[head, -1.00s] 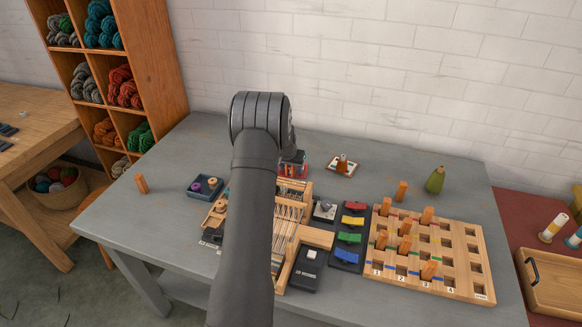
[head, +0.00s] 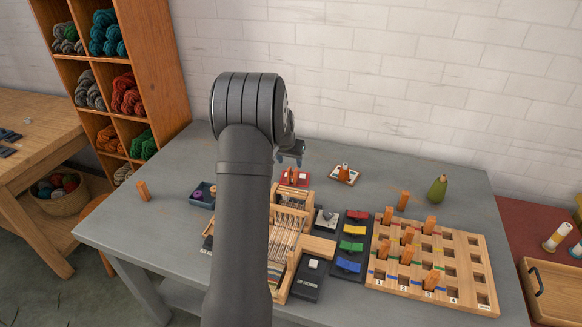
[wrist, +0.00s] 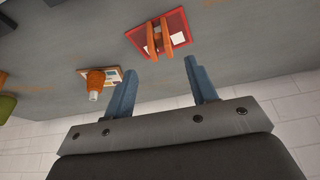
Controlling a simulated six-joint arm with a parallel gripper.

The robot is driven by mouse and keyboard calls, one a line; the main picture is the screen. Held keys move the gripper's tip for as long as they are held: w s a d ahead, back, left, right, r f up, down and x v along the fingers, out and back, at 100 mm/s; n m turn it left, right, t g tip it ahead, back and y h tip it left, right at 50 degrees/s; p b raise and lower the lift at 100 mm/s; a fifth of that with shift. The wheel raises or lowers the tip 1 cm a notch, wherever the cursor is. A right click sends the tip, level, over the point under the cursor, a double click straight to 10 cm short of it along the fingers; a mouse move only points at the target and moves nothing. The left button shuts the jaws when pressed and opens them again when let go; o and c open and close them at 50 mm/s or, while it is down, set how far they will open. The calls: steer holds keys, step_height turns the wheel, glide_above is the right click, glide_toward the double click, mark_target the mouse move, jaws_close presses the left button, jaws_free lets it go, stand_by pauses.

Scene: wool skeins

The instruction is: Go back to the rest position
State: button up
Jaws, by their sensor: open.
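My gripper (head: 291,156) is raised above the back of the grey table, to the right of my dark arm in the head view. In the wrist view my gripper (wrist: 163,88) has its two blue fingers apart, with nothing between them. A red tray with orange uprights (head: 295,177) stands on the table below it. The red tray also shows in the wrist view (wrist: 133,40), beyond the fingertips and apart from them. My arm hides part of the loom (head: 290,225) and part of the table in the head view.
A pegboard (head: 458,265) with several orange pegs is at the right. Coloured pedals (head: 351,246) lie beside the loom. A green bottle-shaped object (head: 437,189), a small board with an orange cone (head: 344,174) and a dark tray (head: 199,197) stand around. The table's back left is clear.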

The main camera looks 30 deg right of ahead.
mark_target(293, 176)
steer(key=shift+s+a+r, duration=0.15)
steer(key=shift+a+r, duration=0.05)
steer(key=shift+r, duration=0.4)
steer(key=shift+f, duration=0.1)
steer(key=x, duration=1.2)
steer(key=shift+f, duration=0.15)
step_height(293, 176, up, 2)
steer(key=shift+r, duration=0.6)
